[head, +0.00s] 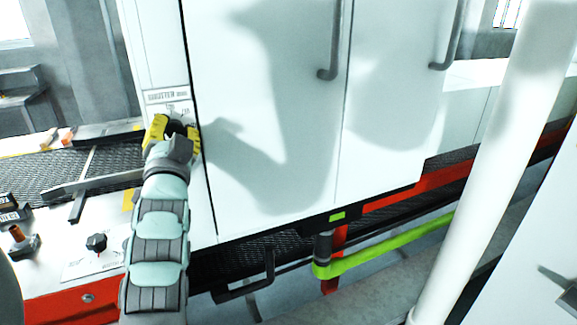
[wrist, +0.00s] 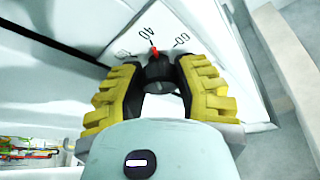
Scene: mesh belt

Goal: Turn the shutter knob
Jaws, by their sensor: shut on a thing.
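The shutter knob (wrist: 157,70) is dark with a red pointer, set on a white dial plate (wrist: 196,38) with printed numbers in the wrist view. The red pointer is near the mark that reads like 40. My gripper (wrist: 159,76) has its two yellow ribbed fingers on either side of the knob, shut on it. In the head view my gripper (head: 172,130) reaches the white cabinet's narrow front panel, under a small printed label (head: 167,96). There the fingers hide most of the knob.
A second black knob (head: 96,243) sits on a panel at lower left. A dark mesh belt (head: 105,165) runs into the cabinet. White cabinet doors (head: 265,120) with dark handles stand right of my gripper. A white post (head: 490,170) and a green bar (head: 390,243) stand further right.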

